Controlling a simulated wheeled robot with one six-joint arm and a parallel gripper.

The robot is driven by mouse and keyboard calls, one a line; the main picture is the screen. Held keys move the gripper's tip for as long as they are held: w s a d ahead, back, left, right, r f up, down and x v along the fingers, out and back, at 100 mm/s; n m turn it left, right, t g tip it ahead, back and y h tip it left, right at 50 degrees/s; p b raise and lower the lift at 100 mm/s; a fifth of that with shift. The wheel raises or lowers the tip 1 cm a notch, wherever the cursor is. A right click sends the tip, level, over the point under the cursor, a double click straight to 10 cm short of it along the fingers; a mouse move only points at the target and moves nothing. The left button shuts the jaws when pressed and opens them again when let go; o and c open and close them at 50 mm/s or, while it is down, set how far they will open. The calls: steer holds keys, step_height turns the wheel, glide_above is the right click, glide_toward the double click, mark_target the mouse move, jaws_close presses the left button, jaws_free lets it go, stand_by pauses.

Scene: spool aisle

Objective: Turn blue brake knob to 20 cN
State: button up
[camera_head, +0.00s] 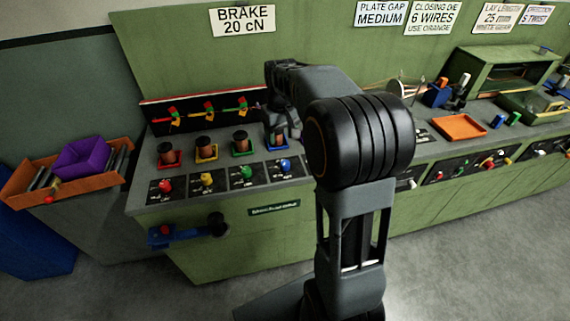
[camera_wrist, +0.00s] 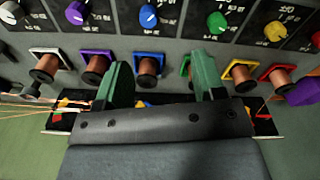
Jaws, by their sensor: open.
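The blue brake knob (camera_head: 286,165) sits on a dark dial plate at the bench front, right of the green knob. In the wrist view the blue knob (camera_wrist: 148,16) is at the top, with a pale pointer line; its scale is too small to read surely. My gripper (camera_wrist: 162,74) is open and empty, its two green fingers apart. In the wrist view its fingers are below the knob row, around the blue-based spool's place, apart from the knob. In the head view my arm partly hides the gripper near the blue-based spool (camera_head: 278,137).
Copper spools on coloured bases stand behind the knobs, including the green-based one (camera_head: 240,143). The green knob (camera_wrist: 217,23) and purple knob (camera_wrist: 77,13) flank the blue knob. A sign (camera_head: 243,21) reads BRAKE 20 cN. An orange tray (camera_head: 460,127) lies farther right.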

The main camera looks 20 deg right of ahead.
mark_target(285, 162)
steer(key=shift+g, duration=0.3)
steer(key=w+d+f, duration=0.1)
steer(key=f, duration=0.4)
steer(key=w+f, duration=0.1)
steer(key=f, duration=0.5)
steer(key=w+d+f, duration=0.1)
steer(key=f, duration=0.4)
steer(key=shift+w+d+f, duration=0.1)
steer(key=shift+d+f, duration=0.05)
steer(key=shift+d, duration=0.15)
steer(key=shift+c, duration=0.2)
steer(key=c, duration=0.9)
